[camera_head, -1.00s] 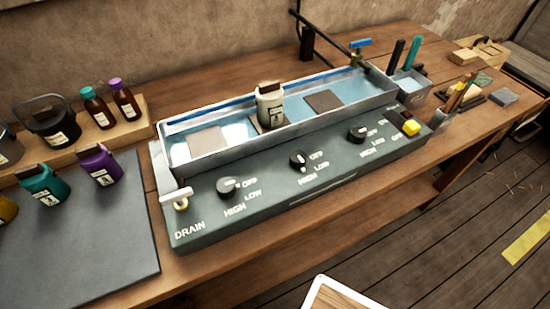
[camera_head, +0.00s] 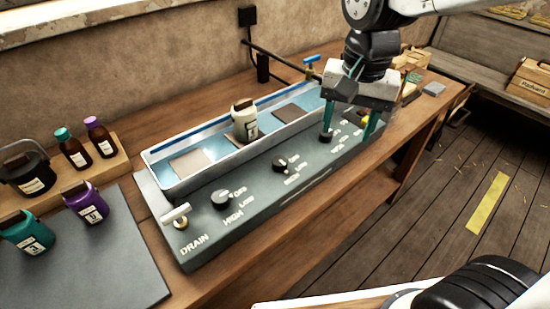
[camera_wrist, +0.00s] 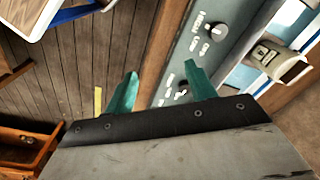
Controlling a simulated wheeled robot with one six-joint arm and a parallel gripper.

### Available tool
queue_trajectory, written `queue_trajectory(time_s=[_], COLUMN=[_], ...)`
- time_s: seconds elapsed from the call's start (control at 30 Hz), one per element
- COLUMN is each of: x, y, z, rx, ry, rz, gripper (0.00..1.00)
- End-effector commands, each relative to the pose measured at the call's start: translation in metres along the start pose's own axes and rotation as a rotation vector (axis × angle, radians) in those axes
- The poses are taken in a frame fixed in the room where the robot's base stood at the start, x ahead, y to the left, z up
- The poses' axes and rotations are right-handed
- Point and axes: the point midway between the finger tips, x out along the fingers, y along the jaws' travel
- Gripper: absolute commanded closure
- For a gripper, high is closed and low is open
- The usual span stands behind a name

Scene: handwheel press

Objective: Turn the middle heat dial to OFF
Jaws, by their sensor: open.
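The middle heat dial (camera_head: 280,162) is a black knob on the sloped grey control panel (camera_head: 192,246), with OFF, LOW and HIGH printed beside it. Its pointer setting is too small to tell. A dial, seemingly the middle one, shows in the wrist view (camera_wrist: 217,30). My gripper (camera_head: 348,137) is open, with green fingers pointing down, to the right of the middle dial. Its left finger is close to the right heat dial (camera_head: 325,138); I cannot tell whether they touch. The gripper also shows open in the wrist view (camera_wrist: 160,88), with nothing held.
The left heat dial (camera_head: 222,198) and the DRAIN handle (camera_head: 176,213) are on the panel's left. Behind is a water trough (camera_head: 158,168) with a cream jar (camera_head: 245,122). A dark mat (camera_head: 112,262) with bottles is at left. Floor (camera_head: 430,225) is open at right.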

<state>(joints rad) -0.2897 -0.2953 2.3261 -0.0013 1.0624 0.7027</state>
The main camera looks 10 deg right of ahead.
Motion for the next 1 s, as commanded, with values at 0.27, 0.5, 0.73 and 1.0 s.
queue_trajectory(time_s=[0.27,0.5,0.73,1.0], x=[0.051,0.072,0.107,0.139], y=[-0.105,-0.130,-0.128,-0.127], z=[-0.010,-0.009,-0.007,-0.006], rx=[0.230,0.301,0.303,0.302], ry=[-0.031,-0.034,-0.035,-0.034], rz=[0.030,0.037,0.040,0.038], gripper=[0.45,0.45,0.45,0.45])
